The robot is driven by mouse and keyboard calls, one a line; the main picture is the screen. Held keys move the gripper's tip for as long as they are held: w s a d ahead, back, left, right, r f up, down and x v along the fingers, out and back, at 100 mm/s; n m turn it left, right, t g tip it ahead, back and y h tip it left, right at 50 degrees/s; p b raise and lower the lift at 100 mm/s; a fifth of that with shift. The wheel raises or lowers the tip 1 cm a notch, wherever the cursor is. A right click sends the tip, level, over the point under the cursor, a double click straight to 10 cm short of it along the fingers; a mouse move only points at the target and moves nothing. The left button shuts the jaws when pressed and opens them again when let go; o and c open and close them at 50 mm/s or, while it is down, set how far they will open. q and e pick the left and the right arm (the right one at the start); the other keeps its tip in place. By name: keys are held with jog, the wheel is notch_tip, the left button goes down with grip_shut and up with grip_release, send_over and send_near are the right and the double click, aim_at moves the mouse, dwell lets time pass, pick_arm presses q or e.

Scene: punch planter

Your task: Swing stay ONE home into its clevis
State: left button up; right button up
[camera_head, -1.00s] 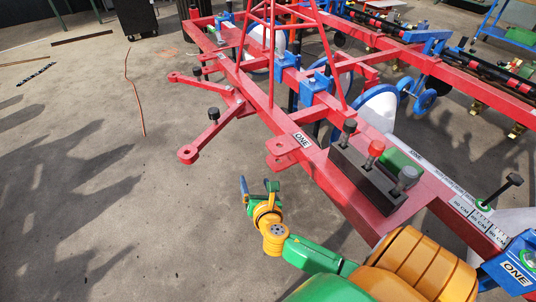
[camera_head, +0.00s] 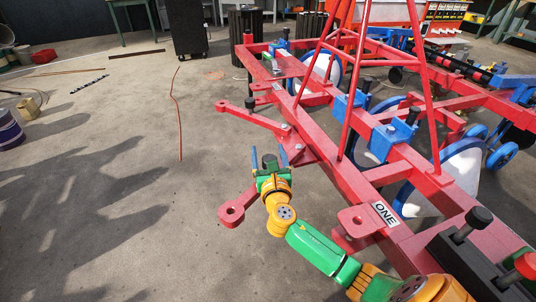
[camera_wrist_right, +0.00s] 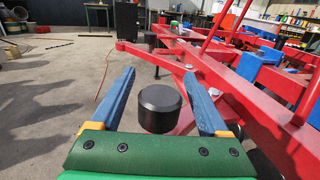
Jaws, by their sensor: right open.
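Stay ONE (camera_head: 246,197) is a red bar with a ring-shaped end, swung out from the red frame. The clevis (camera_head: 360,221), a red bracket with a hole, is on the frame beside the white "ONE" label (camera_head: 385,213). The stay's end stands apart from it, to the left. My right gripper (camera_head: 269,153) is open over the stay. The stay's black knob (camera_wrist_right: 160,107) lies between the two blue fingers in the right wrist view, with gaps on both sides. The gripper hides the stay's middle in the head view. My left gripper is not in view.
A second red stay (camera_head: 251,115) with a black knob reaches out farther back. The red main beam (camera_head: 345,185) and thin red uprights stand right of my gripper. Black and red knobs on a dark block (camera_head: 470,262) are near front right. The floor at left is mostly clear.

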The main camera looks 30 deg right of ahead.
grip_shut()
dwell(1.4)
